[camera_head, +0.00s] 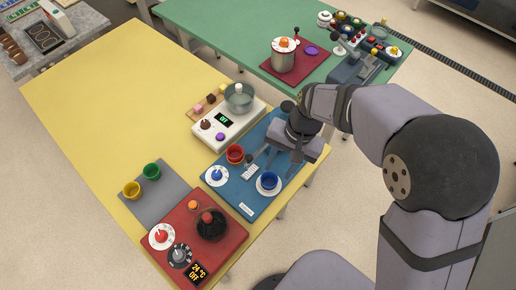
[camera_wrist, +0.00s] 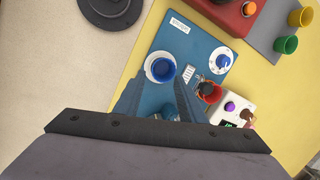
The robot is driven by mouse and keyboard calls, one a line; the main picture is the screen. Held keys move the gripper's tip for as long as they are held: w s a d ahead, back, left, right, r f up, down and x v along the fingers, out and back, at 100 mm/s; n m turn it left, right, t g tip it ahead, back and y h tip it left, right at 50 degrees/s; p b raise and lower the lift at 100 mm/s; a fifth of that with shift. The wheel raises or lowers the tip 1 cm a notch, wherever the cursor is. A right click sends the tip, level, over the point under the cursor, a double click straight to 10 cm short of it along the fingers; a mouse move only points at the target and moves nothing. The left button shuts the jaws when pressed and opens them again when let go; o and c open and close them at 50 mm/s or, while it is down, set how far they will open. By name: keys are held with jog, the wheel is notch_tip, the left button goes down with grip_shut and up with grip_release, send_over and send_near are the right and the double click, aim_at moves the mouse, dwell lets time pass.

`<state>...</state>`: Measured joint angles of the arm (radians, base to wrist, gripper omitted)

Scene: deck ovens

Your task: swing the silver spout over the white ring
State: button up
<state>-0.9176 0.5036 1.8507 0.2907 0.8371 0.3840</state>
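My gripper (camera_head: 273,159) is above the blue board (camera_head: 237,192) on the yellow table. In the wrist view its two fingers are spread apart, with an empty gap between the tips (camera_wrist: 155,93). A white ring (camera_wrist: 149,70) surrounds a blue cup (camera_wrist: 163,69) on the board, just beyond the fingertips; the head view also shows the cup (camera_head: 269,180). A red cup (camera_head: 235,154) stands at the board's far side, with a small, thin silvery piece (camera_wrist: 200,79) beside it in the wrist view. I cannot tell whether this is the spout. My gripper hides part of the board.
A white dial with a blue knob (camera_head: 217,174) is on the board. Beside it are a red panel (camera_head: 220,245) and a white scale (camera_head: 222,138) carrying a pot (camera_head: 239,98). Green and yellow cups (camera_head: 132,190) stand on a grey mat. The far yellow table is clear.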

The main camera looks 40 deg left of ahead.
aim_at(249, 157)
jog(key=a+r+m+g+y, duration=0.1)
jog(key=a+r+m, duration=0.5)
jog(key=m, duration=0.6)
jog(key=shift+a+r+m+y, duration=0.15)
jog(key=shift+a+m+y, duration=0.1)
jog(key=shift+m+y, duration=0.2)
jog(key=shift+p+x, duration=0.95)
jog(key=shift+x, duration=2.75)
jog(key=shift+c, duration=0.6)
grip_shut()
